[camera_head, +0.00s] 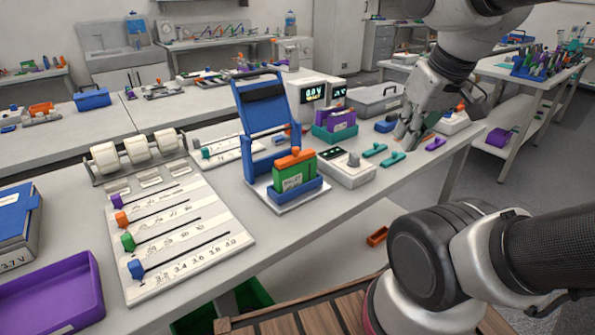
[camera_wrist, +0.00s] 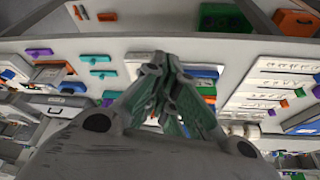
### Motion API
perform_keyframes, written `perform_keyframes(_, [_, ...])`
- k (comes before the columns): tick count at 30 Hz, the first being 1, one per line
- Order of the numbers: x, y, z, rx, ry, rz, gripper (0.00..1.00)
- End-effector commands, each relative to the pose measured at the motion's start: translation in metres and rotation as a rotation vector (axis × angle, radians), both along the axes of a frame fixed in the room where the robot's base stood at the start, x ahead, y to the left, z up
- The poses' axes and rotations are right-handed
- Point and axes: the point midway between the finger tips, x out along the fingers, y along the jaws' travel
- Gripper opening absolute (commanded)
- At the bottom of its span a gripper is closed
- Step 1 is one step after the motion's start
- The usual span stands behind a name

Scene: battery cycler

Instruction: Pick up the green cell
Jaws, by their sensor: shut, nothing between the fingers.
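The green cell (camera_head: 293,178) stands upright in a blue holder (camera_head: 296,192) near the middle of the bench, with an orange piece across its top. In the wrist view, a green block (camera_wrist: 205,91) with orange beside it appears right of my fingers and looks like the same cell, partly hidden. My gripper (camera_head: 402,140) is low over the right part of the bench, to the right of the cell and apart from it. Its fingers (camera_wrist: 160,58) are closed together with nothing between them.
A blue upright stand (camera_head: 262,115) rises behind the cell. A white device (camera_head: 347,168) sits just right of it. Teal clips (camera_head: 392,159) and a purple clip (camera_head: 435,144) lie near my gripper. A purple-green holder (camera_head: 335,127) stands between gripper and stand.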

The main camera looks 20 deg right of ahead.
Motion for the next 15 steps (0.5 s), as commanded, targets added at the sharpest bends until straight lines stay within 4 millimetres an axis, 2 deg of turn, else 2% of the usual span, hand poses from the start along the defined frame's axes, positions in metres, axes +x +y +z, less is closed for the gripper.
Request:
perform_keyframes(14, [0.0, 0.0, 0.0, 0.0, 0.0, 0.0, 0.0])
perform_keyframes(15, [0.0, 0.0, 0.0, 0.0, 0.0, 0.0, 0.05])
